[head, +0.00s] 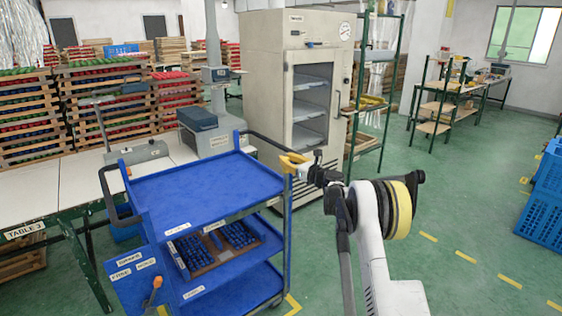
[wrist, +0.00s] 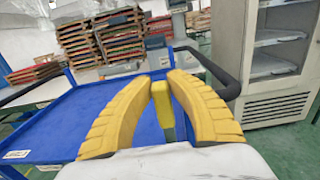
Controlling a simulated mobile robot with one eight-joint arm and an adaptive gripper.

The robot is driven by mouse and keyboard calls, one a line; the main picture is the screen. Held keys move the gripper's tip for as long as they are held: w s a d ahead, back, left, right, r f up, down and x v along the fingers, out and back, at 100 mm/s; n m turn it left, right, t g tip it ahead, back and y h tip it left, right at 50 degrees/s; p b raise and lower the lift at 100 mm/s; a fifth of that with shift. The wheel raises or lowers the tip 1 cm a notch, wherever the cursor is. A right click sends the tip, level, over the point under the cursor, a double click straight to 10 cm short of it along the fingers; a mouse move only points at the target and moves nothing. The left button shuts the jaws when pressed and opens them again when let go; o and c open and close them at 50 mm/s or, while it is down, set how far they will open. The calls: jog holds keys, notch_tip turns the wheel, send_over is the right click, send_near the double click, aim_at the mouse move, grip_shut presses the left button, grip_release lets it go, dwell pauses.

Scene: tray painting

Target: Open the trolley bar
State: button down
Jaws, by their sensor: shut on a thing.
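The blue trolley (head: 195,185) stands at left centre in the head view, with a black bar (head: 262,142) at its right rear and a black loop handle (head: 112,198) on its left. My gripper (head: 289,161) is at the trolley's right front corner post. In the wrist view, its yellow ribbed fingers (wrist: 158,82) close around a narrow upright yellow piece (wrist: 163,108), which appears to be part of the trolley bar. The black bar (wrist: 213,70) also shows just behind the right finger.
The tall cabinet (head: 269,80) stands behind the trolley and the green shelf rack (head: 378,103) is to its right. A white worktable (head: 60,190) is close on the left. Blue crates (head: 545,205) stand at far right. The green floor right of my arm is clear.

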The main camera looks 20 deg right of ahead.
jog(key=c, duration=1.3)
grip_release()
jog(key=shift+d, duration=0.25)
jog(key=shift+o, duration=0.2)
jog(key=v, duration=1.2)
